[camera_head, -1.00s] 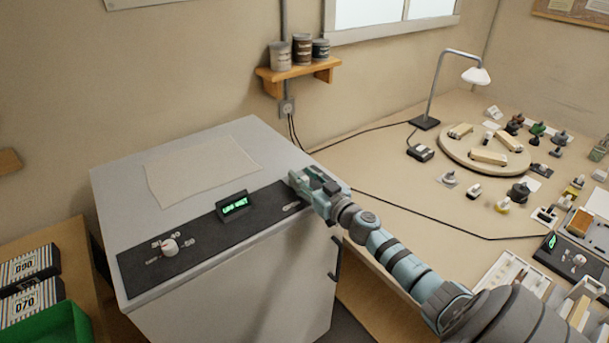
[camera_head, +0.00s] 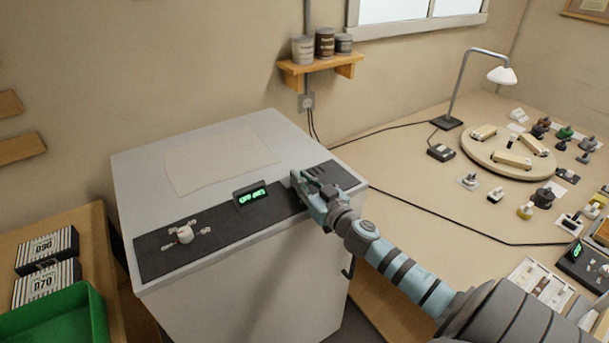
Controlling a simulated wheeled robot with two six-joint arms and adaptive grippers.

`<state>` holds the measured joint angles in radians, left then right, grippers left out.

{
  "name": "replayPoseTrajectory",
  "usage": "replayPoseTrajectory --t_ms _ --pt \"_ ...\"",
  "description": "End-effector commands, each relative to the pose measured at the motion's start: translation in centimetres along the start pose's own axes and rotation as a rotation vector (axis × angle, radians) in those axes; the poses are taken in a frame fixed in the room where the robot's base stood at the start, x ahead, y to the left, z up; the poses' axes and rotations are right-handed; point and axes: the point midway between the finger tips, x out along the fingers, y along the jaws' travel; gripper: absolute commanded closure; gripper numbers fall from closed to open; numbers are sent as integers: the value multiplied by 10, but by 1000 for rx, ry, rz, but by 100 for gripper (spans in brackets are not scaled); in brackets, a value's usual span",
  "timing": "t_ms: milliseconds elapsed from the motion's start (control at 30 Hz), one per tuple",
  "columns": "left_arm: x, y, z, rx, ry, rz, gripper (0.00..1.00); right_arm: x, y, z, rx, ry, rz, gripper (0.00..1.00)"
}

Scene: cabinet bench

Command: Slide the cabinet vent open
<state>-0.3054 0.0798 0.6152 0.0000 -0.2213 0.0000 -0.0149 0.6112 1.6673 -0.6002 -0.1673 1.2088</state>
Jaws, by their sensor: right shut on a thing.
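A white cabinet (camera_head: 290,270) stands at the centre left with a dark control strip (camera_head: 165,262) along its top front edge. The strip bears a white knob (camera_head: 185,235) at the left and a small display with green text (camera_head: 252,196) in the middle. My right gripper (camera_head: 303,182) is at the right part of the strip, shut on a small part there. The jaws hide that part, which I take to be the vent slider. My left gripper is not in view.
A beige sheet (camera_head: 220,160) lies on the cabinet top. A bench with a lamp (camera_head: 502,76), a round board (camera_head: 482,158) and many small items is at the right. A green bin (camera_head: 60,322) and striped boxes (camera_head: 47,250) are at the lower left.

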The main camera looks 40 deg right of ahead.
Motion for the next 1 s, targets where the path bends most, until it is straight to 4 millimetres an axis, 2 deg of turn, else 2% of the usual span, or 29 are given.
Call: replayPoseTrajectory --t_ms 67,233,400,433,533,867,1000 --pt "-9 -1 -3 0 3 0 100 -3 -7 -4 2 -4 4 100" --pt "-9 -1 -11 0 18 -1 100 -2 -14 -2 -2 -4 -1 100" --pt "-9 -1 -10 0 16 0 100 -2 -14 -1 -1 -5 -1 100" --pt "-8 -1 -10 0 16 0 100 -2 -14 -1 -1 -5 -1 80" --pt "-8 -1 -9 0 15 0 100 -2 -14 -1 -1 -5 -1 64" --pt "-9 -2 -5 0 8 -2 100 -4 -13 -1 -4 -6 0 63" --pt "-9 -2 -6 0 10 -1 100 -25 -13 0 -7 -10 -1 63"
